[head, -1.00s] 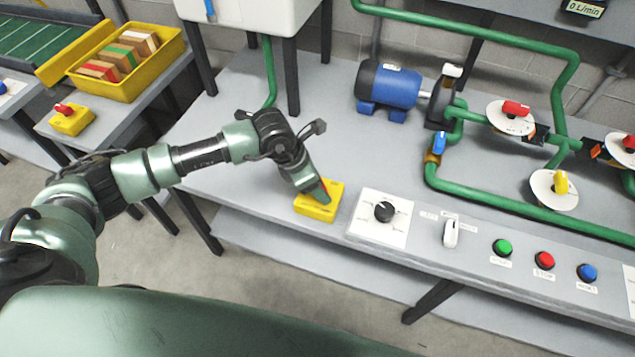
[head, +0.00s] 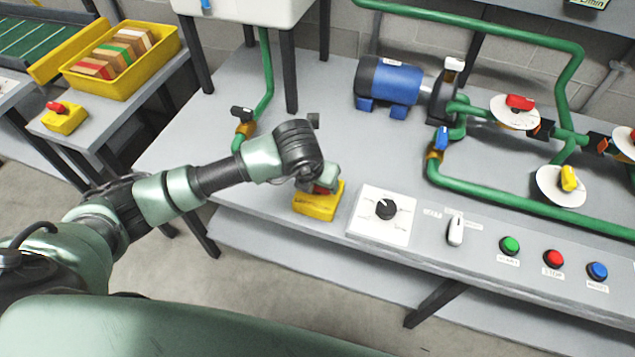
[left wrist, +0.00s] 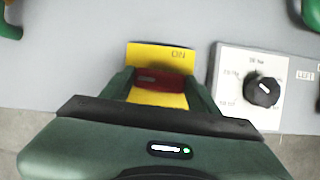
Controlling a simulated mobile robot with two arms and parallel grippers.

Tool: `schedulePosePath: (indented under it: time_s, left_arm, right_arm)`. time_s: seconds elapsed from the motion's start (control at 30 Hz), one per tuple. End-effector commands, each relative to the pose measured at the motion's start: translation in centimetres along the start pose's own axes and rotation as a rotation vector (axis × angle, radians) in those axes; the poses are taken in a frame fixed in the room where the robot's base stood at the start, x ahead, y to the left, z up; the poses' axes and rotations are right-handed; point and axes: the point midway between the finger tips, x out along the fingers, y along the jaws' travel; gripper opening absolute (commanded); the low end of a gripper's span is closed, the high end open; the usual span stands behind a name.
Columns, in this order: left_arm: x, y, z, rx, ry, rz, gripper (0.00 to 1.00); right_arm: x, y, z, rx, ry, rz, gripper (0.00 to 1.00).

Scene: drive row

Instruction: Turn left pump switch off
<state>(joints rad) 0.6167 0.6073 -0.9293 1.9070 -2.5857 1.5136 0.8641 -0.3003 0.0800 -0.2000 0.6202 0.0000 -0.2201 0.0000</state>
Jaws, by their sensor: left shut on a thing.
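A yellow switch box (head: 312,206) with a red handle (head: 321,190) sits near the front edge of the grey bench. My left gripper (head: 326,184) is over the box. In the left wrist view its fingers (left wrist: 160,88) stand on both sides of the red handle (left wrist: 165,80) and are shut on it. The wrist hides part of the handle in the head view. My right gripper is in neither view.
Right of the box are a dial panel (head: 366,224), a white toggle (head: 456,230) and green, red and blue buttons. A blue pump motor (head: 390,83) and green pipes (head: 520,206) stand behind. A second yellow switch box (head: 64,121) is on the left bench.

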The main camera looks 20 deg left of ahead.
Motion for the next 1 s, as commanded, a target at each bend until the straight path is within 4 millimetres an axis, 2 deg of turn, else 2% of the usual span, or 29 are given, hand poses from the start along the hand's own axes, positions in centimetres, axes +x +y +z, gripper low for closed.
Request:
schedulePosePath:
  time_s: [0.67,0.7,0.77,1.0]
  left_arm:
    - [-0.04,0.01,0.08,-0.066,-0.001,0.027,0.2]
    - [-0.04,0.01,0.08,-0.066,-0.001,0.027,0.63]
    - [-0.04,0.02,0.07,-0.065,0.0,0.026,0.8]
    - [-0.01,-0.01,0.03,-0.063,0.0,0.026,0.82]
  right_arm:
    - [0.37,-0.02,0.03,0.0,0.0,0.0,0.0]
    - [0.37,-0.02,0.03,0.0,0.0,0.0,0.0]
    - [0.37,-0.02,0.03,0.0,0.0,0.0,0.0]
    - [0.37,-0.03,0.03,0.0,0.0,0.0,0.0]
